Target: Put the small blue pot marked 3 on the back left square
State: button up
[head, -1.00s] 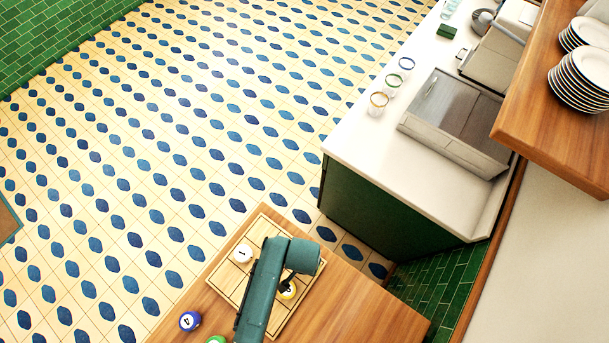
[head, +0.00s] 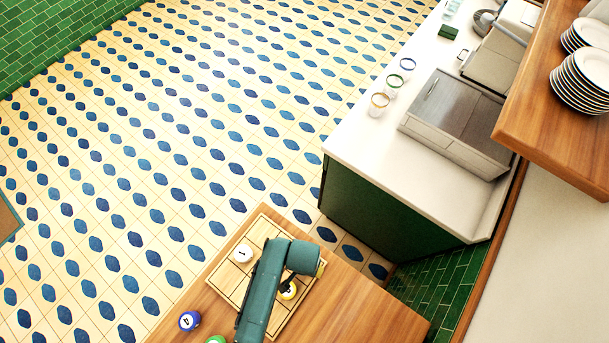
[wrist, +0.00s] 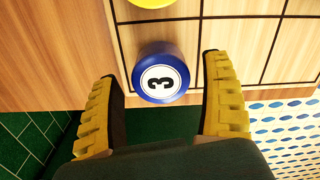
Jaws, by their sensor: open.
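The small blue pot marked 3 (wrist: 161,78) stands upright on a corner square of the gridded wooden board (wrist: 245,50) in the wrist view. My gripper (wrist: 162,68) is open, with one yellow finger on each side of the pot and gaps showing between fingers and pot. In the head view the board (head: 238,289) lies on the wooden counter, and my arm hides the blue pot marked 3. Which corner counts as back left is not marked.
A yellow pot (head: 289,290) is on the board beside the pot marked 3. A white pot marked 1 (head: 243,253) is on another square. A pot marked 4 (head: 189,321) and a green pot (head: 215,340) stand off the board. Tiled floor lies beyond the counter edge.

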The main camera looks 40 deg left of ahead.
notch_tip(320, 180, up, 12)
jog(key=shift+f, duration=0.1)
jog(key=w+d+r+m+t+y, duration=0.1)
jog(key=w+r+t, duration=0.4)
jog(key=w+r, duration=0.5)
jog(key=w+d+r+m+t+y, duration=0.15)
jog(key=w+r+t, duration=0.35)
jog(key=w+r, duration=0.6)
jog(key=d+r+t, duration=0.3)
jog(key=r, duration=0.6)
jog(key=d+r+t, duration=0.3)
jog(key=r, duration=0.7)
jog(key=s+d+r+t+h, duration=0.1)
jog(key=s+d+r+t, duration=0.2)
jog(key=r, duration=0.5)
jog(key=s+d+r+m+t+h, duration=0.1)
jog(key=s+d+r+t+h, duration=0.1)
jog(key=r, duration=0.6)
jog(key=shift+s+d+r+t, duration=0.35)
jog(key=shift+s+d+t, duration=0.25)
jog(key=shift+s+d, duration=0.25)
jog(key=shift+a, duration=0.1)
